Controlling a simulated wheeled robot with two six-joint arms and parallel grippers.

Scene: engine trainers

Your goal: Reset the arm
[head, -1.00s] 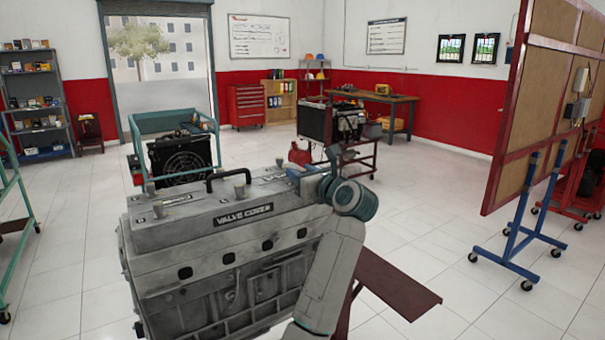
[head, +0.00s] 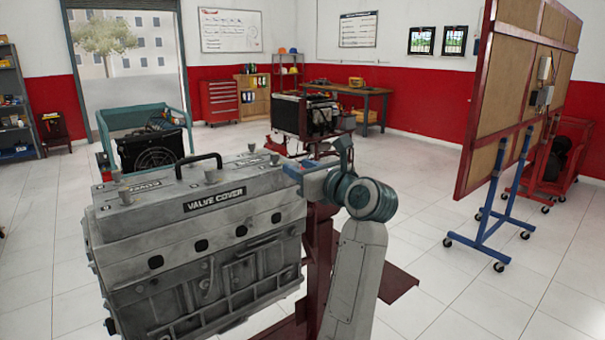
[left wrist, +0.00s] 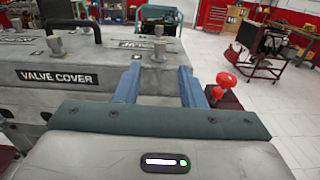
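The grey engine block (head: 190,265) with a lid marked VALVE COVER (head: 215,200) stands close in front of me in the head view. The cover has a black handle and several short knobs, and it also shows in the left wrist view (left wrist: 55,78). My left gripper (head: 302,178) is at the right end of the engine, by the cover's edge. In the left wrist view its two blue fingers (left wrist: 158,86) are apart with nothing held between them. A knob (left wrist: 158,48) shows beyond the gap. The fingertips are hard to make out in the head view. My right gripper is out of view.
A dark red stand (head: 320,260) is beside the engine at right. A board on a blue wheeled frame (head: 490,215) stands further right. A cart with an engine (head: 305,118) and a teal-framed cart (head: 150,150) are behind. Open tiled floor lies between them.

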